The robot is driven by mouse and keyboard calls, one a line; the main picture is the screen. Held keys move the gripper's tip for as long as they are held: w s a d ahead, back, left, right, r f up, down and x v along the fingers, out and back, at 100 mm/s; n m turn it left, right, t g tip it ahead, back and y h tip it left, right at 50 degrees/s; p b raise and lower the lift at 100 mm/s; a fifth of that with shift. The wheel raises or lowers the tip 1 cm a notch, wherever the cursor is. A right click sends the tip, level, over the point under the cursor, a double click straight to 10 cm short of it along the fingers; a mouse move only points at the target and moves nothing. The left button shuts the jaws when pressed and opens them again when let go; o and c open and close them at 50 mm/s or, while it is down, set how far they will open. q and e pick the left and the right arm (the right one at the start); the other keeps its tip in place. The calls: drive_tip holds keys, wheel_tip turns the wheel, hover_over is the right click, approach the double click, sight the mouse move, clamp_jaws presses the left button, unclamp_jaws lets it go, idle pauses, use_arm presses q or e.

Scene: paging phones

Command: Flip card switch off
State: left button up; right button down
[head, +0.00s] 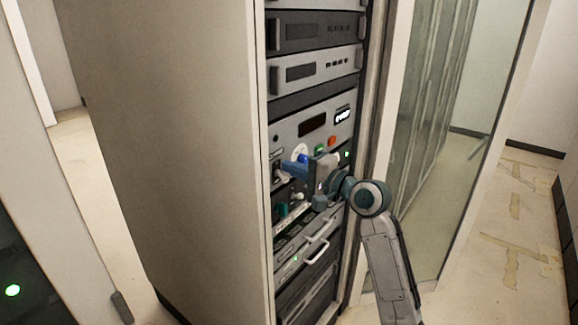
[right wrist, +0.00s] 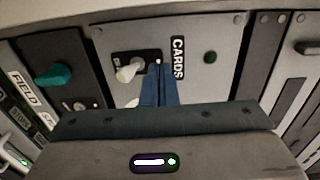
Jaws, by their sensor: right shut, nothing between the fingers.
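The card switch (right wrist: 130,70) is a white toggle lever on a black plate, next to a vertical "CARDS" label (right wrist: 178,58) in the right wrist view. Its lever points toward the lower left of that view. My right gripper (head: 288,168) reaches into the rack front in the head view. Its blue fingers are shut together with nothing between them. In the right wrist view the fingertips (right wrist: 158,72) are just right of the lever, between it and the label. I cannot tell whether they touch the lever. My left gripper is not in view.
The rack (head: 300,128) holds stacked units. A teal knob (right wrist: 54,75) sits by a "FIELD" label, left of the switch. A dark green round lamp (right wrist: 210,57) is right of the label. A drawer handle (head: 318,252) sticks out below. A glass door (head: 425,140) stands open at right.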

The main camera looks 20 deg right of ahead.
drive_tip(key=p+v, duration=0.1)
drive_tip(key=v, duration=0.6)
idle(0.4)
